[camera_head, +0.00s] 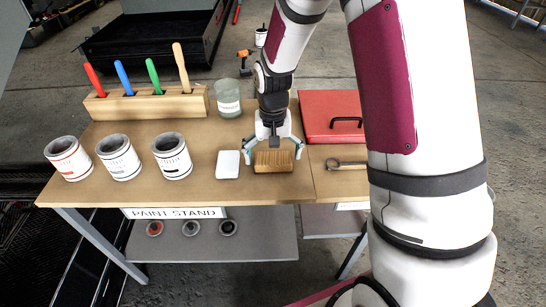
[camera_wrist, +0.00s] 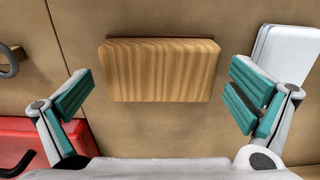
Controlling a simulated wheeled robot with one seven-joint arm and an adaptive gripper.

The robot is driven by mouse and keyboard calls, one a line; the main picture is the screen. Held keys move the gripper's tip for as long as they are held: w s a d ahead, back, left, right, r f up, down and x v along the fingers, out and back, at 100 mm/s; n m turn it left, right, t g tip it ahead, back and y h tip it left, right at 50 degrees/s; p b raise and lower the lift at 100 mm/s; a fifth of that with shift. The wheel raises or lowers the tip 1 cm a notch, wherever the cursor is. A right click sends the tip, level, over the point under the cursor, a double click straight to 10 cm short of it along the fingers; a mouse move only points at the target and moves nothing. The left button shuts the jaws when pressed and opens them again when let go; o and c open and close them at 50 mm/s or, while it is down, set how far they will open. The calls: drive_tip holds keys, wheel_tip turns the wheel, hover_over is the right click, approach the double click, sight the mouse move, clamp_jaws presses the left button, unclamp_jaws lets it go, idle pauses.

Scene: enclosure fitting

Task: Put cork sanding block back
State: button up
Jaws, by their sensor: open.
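A wood-grained block (camera_head: 273,162), which I take to be the cork sanding block, lies flat on the table near its front edge. In the wrist view the block (camera_wrist: 162,70) shows its striped top and a dark reddish strip along its far edge. My gripper (camera_head: 273,150) is directly above it, pointing down. In the wrist view my gripper (camera_wrist: 158,95) has its teal-padded fingers spread wide, one on either side of the block, with gaps between pads and block. Nothing is held.
A white block (camera_head: 228,164) lies close to the left, also in the wrist view (camera_wrist: 285,52). Three paint cans (camera_head: 119,157), a wooden rack (camera_head: 150,104) with several handled tools and a glass jar (camera_head: 228,98) stand leftward. A red case (camera_head: 330,114) and metal ring tool (camera_head: 347,164) lie right.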

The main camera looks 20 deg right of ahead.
sight(273, 158)
drive_tip(key=s+r+p, duration=0.1)
drive_tip(key=s+r, duration=0.2)
drive_tip(key=r, duration=0.6)
drive_tip(key=s+r+p, duration=0.1)
drive_tip(key=s+r, duration=0.2)
drive_tip(key=r, duration=0.6)
drive_tip(key=s+r+n, duration=0.1)
drive_tip(key=s+r, duration=0.2)
drive_tip(key=s, duration=1)
drive_tip(key=s+r+n+t, duration=0.1)
drive_tip(key=s+r+n, duration=0.1)
drive_tip(key=s, duration=1.1)
drive_tip(key=shift+r+n+t, duration=0.3)
drive_tip(key=shift+r, duration=0.6)
drive_tip(key=shift+s, duration=0.1)
